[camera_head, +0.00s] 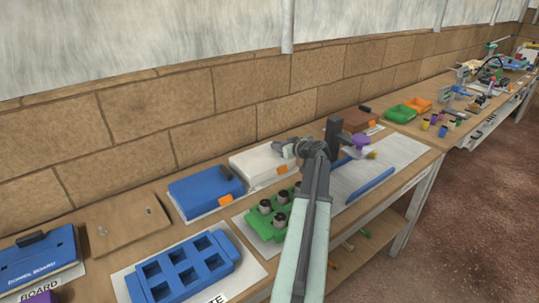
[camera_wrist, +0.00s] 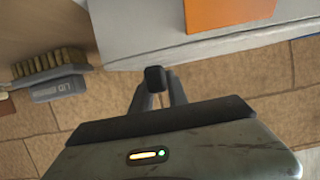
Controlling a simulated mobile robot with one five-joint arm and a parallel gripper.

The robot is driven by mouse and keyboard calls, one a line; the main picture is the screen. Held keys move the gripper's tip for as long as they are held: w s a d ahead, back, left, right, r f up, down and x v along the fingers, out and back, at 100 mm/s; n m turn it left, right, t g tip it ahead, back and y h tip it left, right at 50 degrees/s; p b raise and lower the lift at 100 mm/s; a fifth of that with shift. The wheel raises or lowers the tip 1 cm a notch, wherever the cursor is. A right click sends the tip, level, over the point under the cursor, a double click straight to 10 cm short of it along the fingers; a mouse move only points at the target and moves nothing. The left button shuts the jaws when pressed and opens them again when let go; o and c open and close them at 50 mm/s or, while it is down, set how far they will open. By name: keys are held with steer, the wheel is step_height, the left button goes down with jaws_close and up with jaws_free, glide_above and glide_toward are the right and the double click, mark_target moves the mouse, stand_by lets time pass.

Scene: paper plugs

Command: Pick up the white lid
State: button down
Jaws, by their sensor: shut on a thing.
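The white lid (camera_head: 256,167) is a flat, pale block at the back of the bench, with an orange tag (camera_head: 283,171) at its front right. In the wrist view the lid (camera_wrist: 135,25) fills the top, with the orange tag (camera_wrist: 228,12) on it. My gripper (camera_head: 289,149) is at the lid's back right edge. In the wrist view my gripper (camera_wrist: 158,88) is shut on a small dark handle (camera_wrist: 155,76) at the lid's edge. I cannot tell whether the lid is raised off the bench.
A blue block (camera_head: 200,194) is left of the lid. A green holder (camera_head: 265,224) with dark-topped plugs stands in front, and a blue tray (camera_head: 185,268) lies front left. A brown block (camera_head: 358,120) is at the back right. The brick wall (camera_head: 240,100) is close behind.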

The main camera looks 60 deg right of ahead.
step_height(320, 180, up, 10)
steer(key=p, duration=1)
steer(key=shift+r, duration=0.15)
